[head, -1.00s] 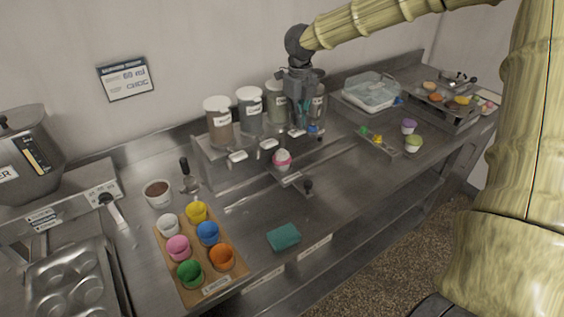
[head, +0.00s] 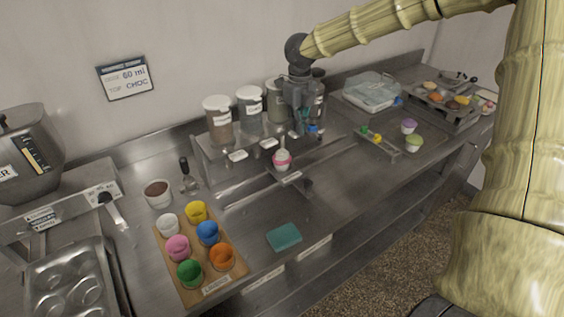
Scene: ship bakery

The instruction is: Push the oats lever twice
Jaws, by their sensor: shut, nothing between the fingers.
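A row of lidded topping dispensers stands on a steel rack (head: 215,175): one with brown contents (head: 221,125), a grey one (head: 250,113) whose label seems to read "CHOC", a greenish one (head: 275,98), and one partly behind my gripper. I cannot read an oats label, so I cannot tell which lever is the oats one. Pale lever tabs (head: 238,156) (head: 268,143) show below the first dispensers. My gripper (head: 303,130) is shut and empty, pointing down in front of the right-hand dispensers; its contact with a lever is unclear. A pink-and-white cup (head: 282,161) stands below.
Coloured cups sit on a wooden board (head: 233,277) at front left. A teal sponge (head: 284,237) lies on the counter. A clear-lidded tray (head: 371,91), small cupcakes (head: 414,143) and a rack are at right.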

